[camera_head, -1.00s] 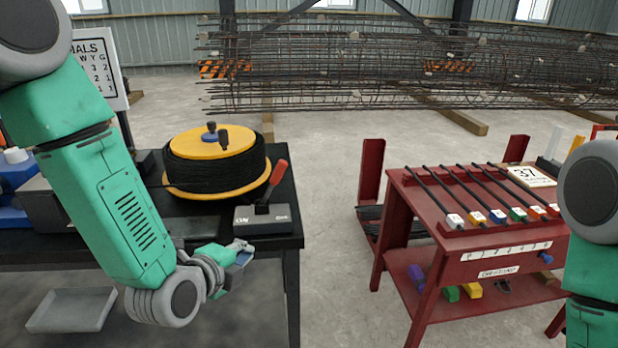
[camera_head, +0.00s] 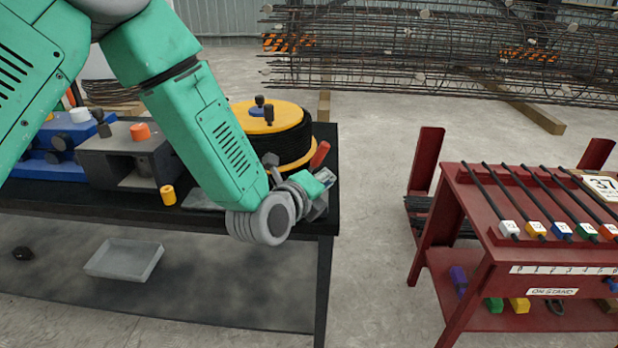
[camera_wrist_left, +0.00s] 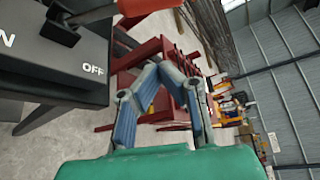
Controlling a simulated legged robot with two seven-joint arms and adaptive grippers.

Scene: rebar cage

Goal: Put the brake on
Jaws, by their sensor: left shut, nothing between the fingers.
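The brake lever has a red handle (camera_head: 320,155), which shows just behind my left gripper (camera_head: 322,180) at the bench's right end. In the left wrist view the red handle (camera_wrist_left: 145,6) is at the top edge, on a metal shaft leaning over the OFF side of its dark box (camera_wrist_left: 55,60). The letters "N" and "OFF" show there. My left gripper (camera_wrist_left: 163,75) is shut and empty, beside the box and apart from the handle. In the head view my arm and gripper hide most of the box. My right gripper is not in view.
A yellow-flanged spool of black wire (camera_head: 275,125) stands on the black bench (camera_head: 327,215), close behind my left forearm. A grey block device (camera_head: 128,155) and a yellow cylinder (camera_head: 168,195) are to the left. A red rack (camera_head: 480,240) stands right, across clear floor.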

